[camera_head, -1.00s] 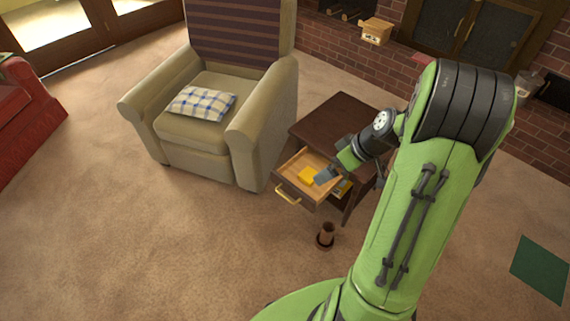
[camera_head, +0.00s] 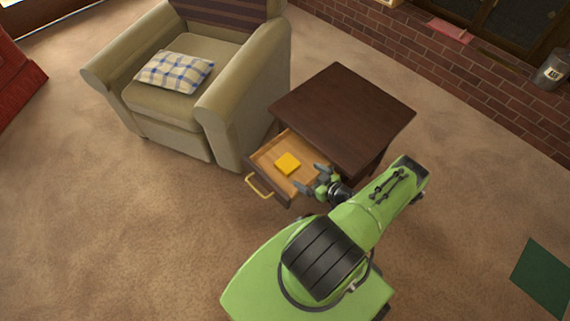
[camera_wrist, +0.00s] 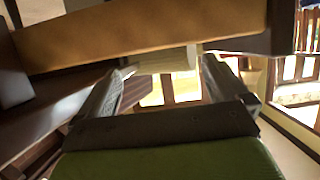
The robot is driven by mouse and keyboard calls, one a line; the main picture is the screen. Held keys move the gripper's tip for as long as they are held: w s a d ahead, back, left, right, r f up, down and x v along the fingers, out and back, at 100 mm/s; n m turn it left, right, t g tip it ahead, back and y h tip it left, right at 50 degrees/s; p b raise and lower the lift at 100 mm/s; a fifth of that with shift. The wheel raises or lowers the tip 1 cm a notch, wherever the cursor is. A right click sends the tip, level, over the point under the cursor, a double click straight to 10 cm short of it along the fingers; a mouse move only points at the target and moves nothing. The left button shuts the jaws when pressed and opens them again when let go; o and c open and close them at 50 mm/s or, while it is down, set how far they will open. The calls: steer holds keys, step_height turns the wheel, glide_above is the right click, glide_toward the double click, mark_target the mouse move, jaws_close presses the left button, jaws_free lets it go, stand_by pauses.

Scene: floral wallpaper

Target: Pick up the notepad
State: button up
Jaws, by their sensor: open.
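The notepad (camera_head: 288,163) is a small yellow square lying flat in the open wooden drawer (camera_head: 268,154) of a dark side table (camera_head: 345,112). My gripper (camera_head: 311,179) is at the drawer's right side, right of the notepad and apart from it, with its fingers spread and nothing visibly held. In the wrist view my gripper (camera_wrist: 166,72) shows its two fingers apart, below a wide tan wooden panel. A pale shape shows between the fingertips there; I cannot tell what it is. I cannot make out the notepad in the wrist view.
A beige armchair (camera_head: 190,85) with a checked pillow (camera_head: 175,72) stands left of the table. The drawer's yellow handle (camera_head: 259,187) faces the front left. A green mat (camera_head: 541,277) lies at the lower right. The carpet at the left front is clear.

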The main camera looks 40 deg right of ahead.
mark_target(288, 163)
steer(key=b+x, duration=0.1)
steer(key=x, duration=0.4)
steer(key=shift+w+f, duration=0.25)
steer(key=shift+f, duration=0.05)
steer(key=b+x, duration=0.1)
steer(key=x, duration=0.1)
steer(key=b+x, duration=0.2)
steer(key=x, duration=0.1)
steer(key=shift+w+r, duration=0.1)
steer(key=shift+w, duration=0.25)
steer(key=shift+r, duration=0.1)
steer(key=c, duration=0.9)
